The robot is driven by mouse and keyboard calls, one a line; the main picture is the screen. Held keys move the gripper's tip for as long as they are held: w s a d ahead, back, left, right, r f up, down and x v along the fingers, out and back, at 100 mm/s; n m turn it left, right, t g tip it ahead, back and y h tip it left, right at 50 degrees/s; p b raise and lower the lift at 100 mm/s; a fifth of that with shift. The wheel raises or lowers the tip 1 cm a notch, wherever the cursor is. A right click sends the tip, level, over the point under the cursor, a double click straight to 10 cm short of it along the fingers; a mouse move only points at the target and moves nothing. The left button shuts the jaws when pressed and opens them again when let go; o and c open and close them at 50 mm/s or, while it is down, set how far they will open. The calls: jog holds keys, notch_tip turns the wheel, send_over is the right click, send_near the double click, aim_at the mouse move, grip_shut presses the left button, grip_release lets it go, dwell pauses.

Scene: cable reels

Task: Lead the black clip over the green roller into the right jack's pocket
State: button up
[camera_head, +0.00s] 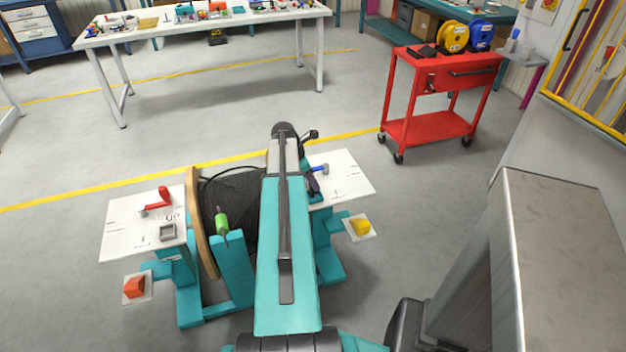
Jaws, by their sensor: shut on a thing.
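The green roller (221,223) stands on a teal post in front of the reel. The reel's wooden flange (203,228) and black cable winding (240,195) show left of my arm. A loop of cable runs from the reel toward my arm and passes out of sight behind it. My gripper (314,186) shows only as a dark part at the right edge of my arm, low over the right white plate (347,172). It is shut; the black clip in it is hidden. The right jack's blue handle (321,168) is beside it. I cannot see the right pocket.
An orange block (134,287) and a yellow block (360,227) sit low on either side. A red cart (410,95) and a white table (190,30) stand beyond open floor.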

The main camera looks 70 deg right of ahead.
jog(key=shift+f, duration=1.1)
jog(key=o, duration=1.1)
jog(key=shift+r, duration=0.1)
jog(key=shift+b+v, duration=0.7)
jog(key=shift+v, duration=6.1)
jog(key=shift+s, duration=0.1)
